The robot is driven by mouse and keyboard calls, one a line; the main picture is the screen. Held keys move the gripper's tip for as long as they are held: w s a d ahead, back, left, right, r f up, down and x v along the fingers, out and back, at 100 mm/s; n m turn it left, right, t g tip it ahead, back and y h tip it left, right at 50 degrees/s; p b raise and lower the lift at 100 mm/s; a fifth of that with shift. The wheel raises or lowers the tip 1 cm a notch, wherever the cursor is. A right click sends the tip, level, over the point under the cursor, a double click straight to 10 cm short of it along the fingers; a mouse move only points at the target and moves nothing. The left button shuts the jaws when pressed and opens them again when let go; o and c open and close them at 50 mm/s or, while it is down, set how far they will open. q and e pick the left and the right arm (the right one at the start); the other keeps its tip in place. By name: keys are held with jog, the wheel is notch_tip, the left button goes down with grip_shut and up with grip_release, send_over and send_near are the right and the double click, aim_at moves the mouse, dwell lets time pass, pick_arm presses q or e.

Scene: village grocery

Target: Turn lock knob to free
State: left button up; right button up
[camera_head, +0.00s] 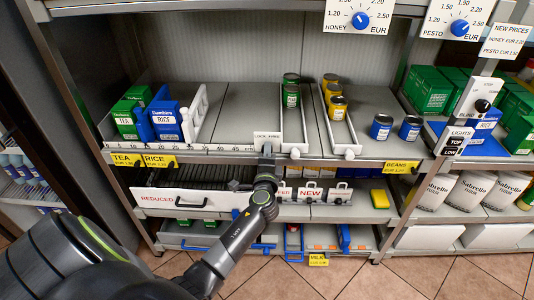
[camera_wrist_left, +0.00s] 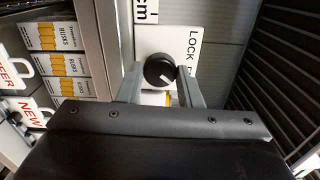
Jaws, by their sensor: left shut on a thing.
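The black lock knob (camera_wrist_left: 159,70) shows in the wrist view on a white plate (camera_wrist_left: 192,45) lettered "LOCK" and a cut-off "F". A pale mark on the knob points towards the lower right of that view. My left gripper (camera_head: 266,152) reaches the front edge of the main shelf, just under the small "LOCK FREE" label (camera_head: 267,135) in the head view. Its two fingers stand on either side of the knob and are shut on it. In the head view the knob is hidden behind the gripper. My right gripper is not in view.
Above stand green and yellow jars (camera_head: 291,92) in narrow white trays, and blue jars (camera_head: 381,127) to the right. Tea and rice boxes (camera_head: 166,115) stand at left. Below is a white "REDUCED" panel (camera_head: 172,199) with a black handle. The floor in front is clear.

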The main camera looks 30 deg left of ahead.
pick_arm(q)
jog(key=shift+m, duration=0.6)
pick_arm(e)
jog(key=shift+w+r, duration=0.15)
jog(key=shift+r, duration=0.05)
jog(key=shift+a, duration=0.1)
pick_arm(q)
jog(key=o, duration=1)
jog(key=shift+c, duration=0.2)
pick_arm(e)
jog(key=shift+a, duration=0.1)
